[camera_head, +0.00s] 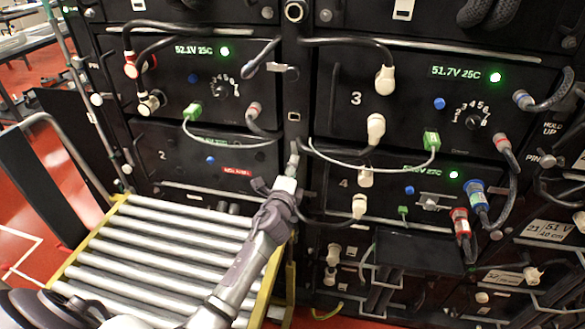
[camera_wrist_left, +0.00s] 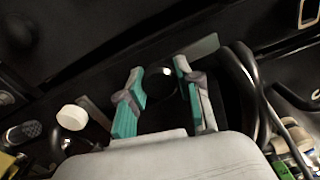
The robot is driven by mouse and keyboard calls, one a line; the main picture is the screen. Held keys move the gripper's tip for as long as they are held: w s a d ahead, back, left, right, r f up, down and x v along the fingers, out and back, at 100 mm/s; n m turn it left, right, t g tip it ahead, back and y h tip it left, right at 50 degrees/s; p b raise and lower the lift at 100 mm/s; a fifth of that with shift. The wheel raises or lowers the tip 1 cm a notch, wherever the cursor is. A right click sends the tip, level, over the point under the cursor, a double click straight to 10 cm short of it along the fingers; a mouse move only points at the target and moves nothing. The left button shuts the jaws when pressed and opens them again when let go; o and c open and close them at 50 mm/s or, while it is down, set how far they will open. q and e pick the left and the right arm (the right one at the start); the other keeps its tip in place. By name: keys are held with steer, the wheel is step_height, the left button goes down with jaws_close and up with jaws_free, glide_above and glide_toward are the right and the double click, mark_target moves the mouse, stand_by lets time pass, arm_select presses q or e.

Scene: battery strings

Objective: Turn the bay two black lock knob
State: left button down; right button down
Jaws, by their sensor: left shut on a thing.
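The bay two module (camera_head: 190,172) is the black panel marked 2 at the lower left of the rack in the head view, with a small blue button and a red label. My left gripper (camera_head: 293,160) is at the right side of this bay, against the upright between bays two and four. In the left wrist view, its teal-padded fingers (camera_wrist_left: 160,75) stand on either side of a dark round knob (camera_wrist_left: 162,88) and are shut on it. The knob's turn angle cannot be told, and the gripper hides it in the head view. My right gripper is not in view.
A yellow-framed roller table (camera_head: 160,235) stands in front of bay two, below my left arm. A pale cable (camera_head: 240,145) runs above bay two, and another (camera_head: 370,164) runs right of the gripper. Bays three and four at right carry several plugs and cables.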

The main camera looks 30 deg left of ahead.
arm_select(q)
steer(key=shift+f+m, duration=0.1)
steer(key=shift+m, duration=0.3)
steer(key=c, duration=0.8)
jaws_free()
steer(key=shift+o, duration=0.2)
steer(key=shift+s, duration=0.1)
steer(key=v, duration=1.2)
